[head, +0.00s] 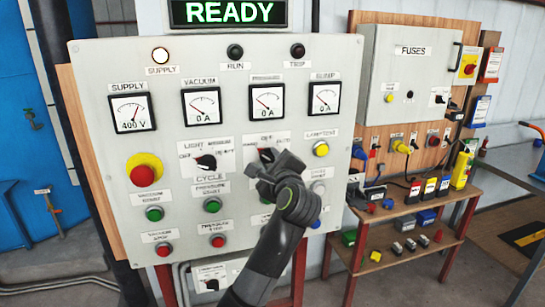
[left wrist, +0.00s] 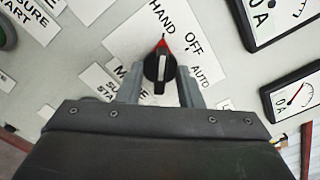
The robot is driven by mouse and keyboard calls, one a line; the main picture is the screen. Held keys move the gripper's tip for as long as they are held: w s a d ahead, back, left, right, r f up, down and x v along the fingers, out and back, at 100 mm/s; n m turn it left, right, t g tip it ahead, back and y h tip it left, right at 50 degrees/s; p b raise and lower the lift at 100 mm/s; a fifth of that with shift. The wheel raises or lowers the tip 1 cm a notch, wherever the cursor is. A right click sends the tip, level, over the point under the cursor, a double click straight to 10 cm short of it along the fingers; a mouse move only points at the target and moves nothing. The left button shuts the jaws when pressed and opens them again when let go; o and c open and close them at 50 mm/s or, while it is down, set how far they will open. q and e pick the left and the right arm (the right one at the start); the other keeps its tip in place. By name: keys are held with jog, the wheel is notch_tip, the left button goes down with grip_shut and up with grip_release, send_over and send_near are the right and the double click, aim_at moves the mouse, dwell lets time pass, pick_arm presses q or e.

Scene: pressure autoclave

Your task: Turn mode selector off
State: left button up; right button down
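The mode selector is a black knob with a white line and a red tip (left wrist: 160,68) in the left wrist view. Its white plate reads HAND, OFF and AUTO; the red tip points toward HAND, not OFF. In the head view the knob (head: 265,154) shows partly behind my left gripper (head: 268,170). In the left wrist view my left gripper (left wrist: 160,85) is open, with one grey finger on each side of the knob and small gaps visible. I cannot tell whether the fingertips reach past its face. My right gripper is not in view.
The grey control panel (head: 110,75) carries gauges, a second black selector (head: 206,162) to the left, a red emergency button (head: 143,176) and several green and red buttons. A READY display (head: 222,12) is above. A fuse box (head: 412,75) and a wooden shelf stand at the right.

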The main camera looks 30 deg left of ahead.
pick_arm(q)
jog(key=shift+s+r, duration=0.15)
jog(key=shift+s, duration=0.05)
grip_shut()
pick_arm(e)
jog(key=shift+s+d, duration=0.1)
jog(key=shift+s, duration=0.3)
